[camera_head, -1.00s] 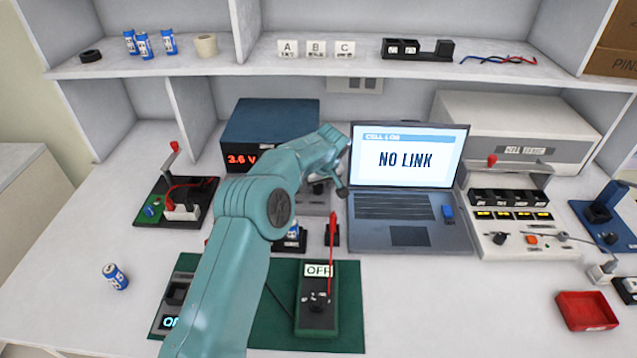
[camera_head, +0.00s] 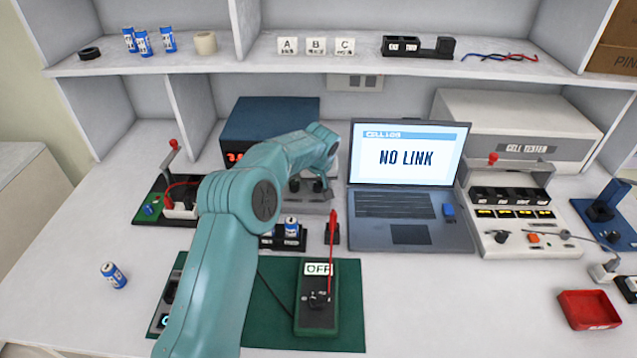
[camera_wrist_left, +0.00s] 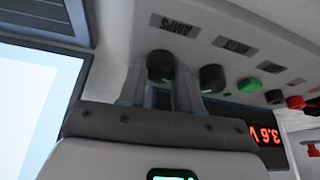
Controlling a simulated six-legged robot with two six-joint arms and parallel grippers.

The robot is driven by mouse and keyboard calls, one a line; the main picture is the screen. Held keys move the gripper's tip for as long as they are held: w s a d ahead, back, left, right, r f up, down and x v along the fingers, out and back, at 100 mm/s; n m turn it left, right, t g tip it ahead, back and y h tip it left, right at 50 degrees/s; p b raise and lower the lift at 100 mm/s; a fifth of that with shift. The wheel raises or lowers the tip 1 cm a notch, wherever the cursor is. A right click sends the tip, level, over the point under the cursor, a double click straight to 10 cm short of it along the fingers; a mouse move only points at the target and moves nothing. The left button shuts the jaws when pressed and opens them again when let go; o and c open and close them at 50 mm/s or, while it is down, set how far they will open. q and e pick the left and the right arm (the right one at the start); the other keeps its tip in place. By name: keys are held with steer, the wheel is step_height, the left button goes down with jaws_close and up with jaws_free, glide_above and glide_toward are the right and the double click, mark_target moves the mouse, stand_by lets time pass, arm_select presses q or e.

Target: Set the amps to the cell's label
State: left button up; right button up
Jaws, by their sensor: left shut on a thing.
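The blue power supply (camera_head: 268,116) stands at the back, left of the laptop, with a red display partly hidden by my arm. In the left wrist view its black AMPS knob (camera_wrist_left: 160,66) sits under an upside-down AMPS label (camera_wrist_left: 174,26). My left gripper (camera_wrist_left: 161,88) is shut on this knob, one finger on each side. A second black knob (camera_wrist_left: 211,78) is just to the right. The red display (camera_wrist_left: 264,134) reads 3.6 V there. One blue cell (camera_head: 114,275) lies on the table at left; another (camera_head: 291,226) stands in a black holder. Their labels are too small to read.
The laptop (camera_head: 408,208) shows NO LINK. The white tester (camera_head: 520,235) and red tray (camera_head: 588,310) are at right.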

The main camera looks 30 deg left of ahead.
arm_select(q)
steer(key=m, duration=0.3)
steer(key=shift+a+r+t+h+p, duration=0.15)
steer(key=shift+t+h+p, duration=0.15)
steer(key=shift+h, duration=0.1)
steer(key=m+h+p, duration=0.1)
steer(key=m, duration=0.2)
steer(key=shift+a, duration=0.1)
steer(key=m+h+p, duration=0.1)
steer(key=m+h, duration=0.1)
steer(key=m, duration=0.3)
steer(key=shift+a, duration=0.15)
steer(key=m+h+p, duration=0.1)
steer(key=m, duration=0.1)
steer(key=shift+m, duration=0.3)
steer(key=shift+w+m+h+p, duration=0.1)
steer(key=shift+m+h+p, duration=0.2)
steer(key=shift+m+p, duration=0.55)
steer(key=shift+m+g, duration=0.35)
steer(key=shift+g, duration=0.05)
steer(key=o, duration=1)
steer(key=shift+o, duration=0.2)
